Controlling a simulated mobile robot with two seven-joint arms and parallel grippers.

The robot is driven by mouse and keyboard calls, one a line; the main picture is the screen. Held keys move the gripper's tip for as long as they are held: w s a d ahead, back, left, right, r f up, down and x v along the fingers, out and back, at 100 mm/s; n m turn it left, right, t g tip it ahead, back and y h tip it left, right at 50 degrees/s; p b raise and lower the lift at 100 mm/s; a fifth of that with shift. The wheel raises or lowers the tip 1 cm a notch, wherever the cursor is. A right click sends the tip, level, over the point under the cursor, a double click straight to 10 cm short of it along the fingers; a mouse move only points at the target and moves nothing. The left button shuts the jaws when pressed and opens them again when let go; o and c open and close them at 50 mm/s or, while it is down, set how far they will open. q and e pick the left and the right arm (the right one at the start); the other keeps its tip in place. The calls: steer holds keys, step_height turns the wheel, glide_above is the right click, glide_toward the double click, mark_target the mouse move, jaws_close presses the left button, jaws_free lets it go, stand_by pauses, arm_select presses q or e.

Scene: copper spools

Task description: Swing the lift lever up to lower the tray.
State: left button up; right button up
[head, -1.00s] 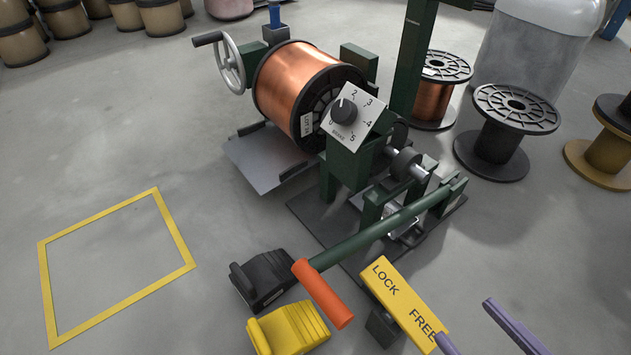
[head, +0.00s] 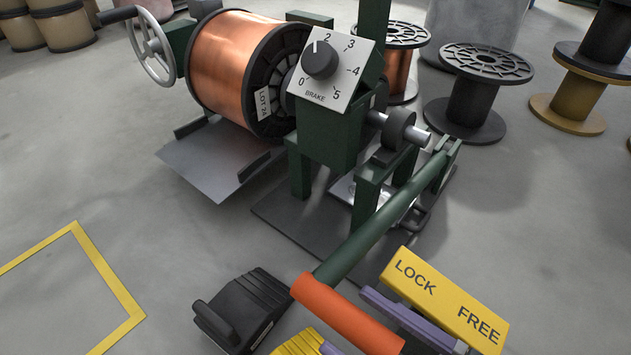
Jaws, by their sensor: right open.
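The lift lever is a long green bar (head: 375,235) with an orange grip (head: 345,312). It slants from the stand's right side down toward the lower middle. The tray (head: 215,175) is a grey metal plate low beside the stand, under a large copper spool (head: 235,65). My right gripper (head: 347,318) shows two purple fingers at the bottom of the head view. One finger is right of the orange grip, and the other's tip shows below and left of it. The jaws are open around the grip; contact cannot be told. My left gripper is not in view.
A yellow LOCK/FREE plate (head: 447,298) lies close right of the fingers. A black pedal (head: 240,310) and a yellow pedal (head: 300,343) sit left of the grip. The brake dial (head: 320,65) is on the stand. Spools (head: 475,95) stand behind; left floor is clear.

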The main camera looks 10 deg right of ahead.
steer(key=shift+x, duration=1.2)
steer(key=shift+s+d, duration=0.2)
steer(key=shift+w+a, duration=0.1)
steer(key=shift+w, duration=0.05)
steer(key=c, duration=0.5)
jaws_close()
